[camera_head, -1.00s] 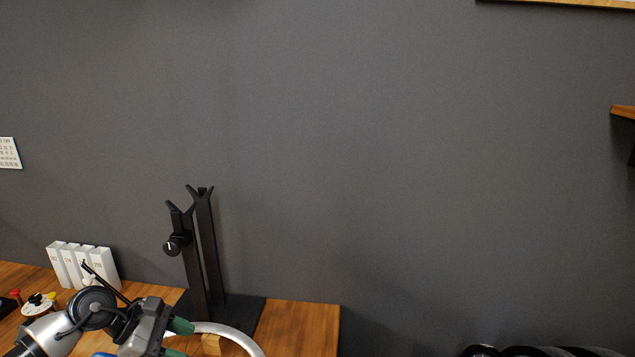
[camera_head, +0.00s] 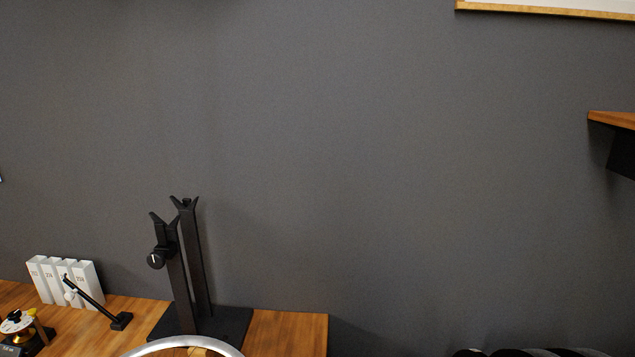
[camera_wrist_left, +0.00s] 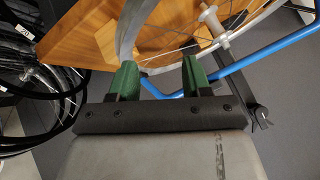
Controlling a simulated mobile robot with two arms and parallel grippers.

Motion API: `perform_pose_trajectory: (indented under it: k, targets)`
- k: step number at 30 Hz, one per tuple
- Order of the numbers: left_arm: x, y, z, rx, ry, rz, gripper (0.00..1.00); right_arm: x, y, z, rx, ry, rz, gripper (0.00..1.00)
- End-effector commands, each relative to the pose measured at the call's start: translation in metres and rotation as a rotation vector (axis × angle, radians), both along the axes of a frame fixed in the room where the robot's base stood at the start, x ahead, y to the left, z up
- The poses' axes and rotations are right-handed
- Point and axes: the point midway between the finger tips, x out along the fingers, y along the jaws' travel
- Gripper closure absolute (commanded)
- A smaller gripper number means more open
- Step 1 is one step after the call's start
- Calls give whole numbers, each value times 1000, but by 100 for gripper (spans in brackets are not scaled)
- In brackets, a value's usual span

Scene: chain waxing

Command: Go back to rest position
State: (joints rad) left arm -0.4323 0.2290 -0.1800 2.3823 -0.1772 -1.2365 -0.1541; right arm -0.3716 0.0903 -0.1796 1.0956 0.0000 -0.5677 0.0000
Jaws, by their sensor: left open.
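My left gripper (camera_wrist_left: 158,82) shows in the left wrist view with its two green fingers apart. Part of a pale wheel rim (camera_wrist_left: 132,28) crosses above the left finger; whether it touches the finger I cannot tell. A blue bar (camera_wrist_left: 240,65) runs behind the fingers. Neither gripper shows in the head view. My right gripper is in neither view. In the head view the top of the rim (camera_head: 185,342) shows at the bottom edge, in front of a black two-post stand (camera_head: 184,265).
The wooden bench top (camera_head: 290,335) ends right of the stand. White boxes (camera_head: 62,282), a small black arm (camera_head: 98,304) and a gauge-like device (camera_head: 20,328) sit at the left. A wooden shelf (camera_head: 610,120) is on the right wall. Dark tyres (camera_head: 525,352) show at the bottom right.

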Motion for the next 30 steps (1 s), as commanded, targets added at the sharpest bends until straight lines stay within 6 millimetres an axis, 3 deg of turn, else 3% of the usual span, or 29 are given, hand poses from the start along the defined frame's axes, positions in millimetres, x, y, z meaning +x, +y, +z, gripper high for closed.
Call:
perform_pose_trajectory:
  k: [1, 9, 17, 23, 30]
  targets:
    - [-17, -3, -7, -54, 71, 42, 52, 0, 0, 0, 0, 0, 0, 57]
    - [-97, -18, -25, -269, 412, 233, 52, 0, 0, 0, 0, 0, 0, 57]
    - [-80, -20, -91, -259, 441, 234, 52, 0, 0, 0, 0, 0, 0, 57]
    - [-77, -21, -156, -253, 467, 232, 52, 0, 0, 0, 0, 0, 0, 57]
    - [-97, -19, -270, -240, 516, 231, 52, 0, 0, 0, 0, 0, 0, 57]
